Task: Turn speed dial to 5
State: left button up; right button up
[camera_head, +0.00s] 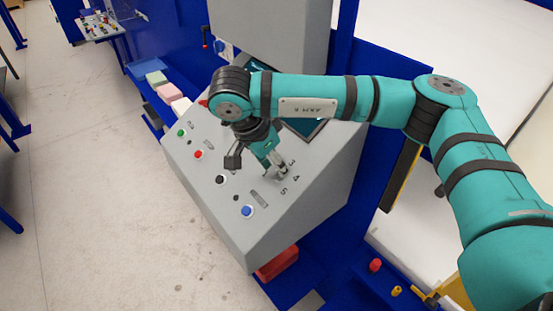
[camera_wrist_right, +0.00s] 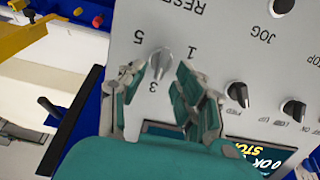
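The speed dial (camera_wrist_right: 161,61) is a small silver knob on the grey sloped control panel (camera_head: 325,190). In the right wrist view the numbers 1, 3 and 5 show around it, upside down. Its narrow end seems to lie toward the 3, but I cannot tell the exact setting. My right gripper (camera_wrist_right: 160,75) is open, with one finger on each side of the knob and a gap showing on both sides. In the head view the right gripper (camera_head: 275,165) is over the panel beside the printed 3, 4 and 5, and mostly hides the dial. My left gripper is out of view.
Near the dial are a blue button (camera_head: 247,211), a black knob (camera_head: 220,179), a red button (camera_head: 198,155) and a green button (camera_head: 181,133). A screen (camera_head: 303,127) is partly behind my right arm. Foam blocks (camera_head: 169,91) lie along the panel's far left side.

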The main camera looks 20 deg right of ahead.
jog(key=shift+w+d+f, duration=0.1)
jog(key=shift+d+f, duration=0.2)
jog(key=shift+f, duration=0.35)
grip_shut()
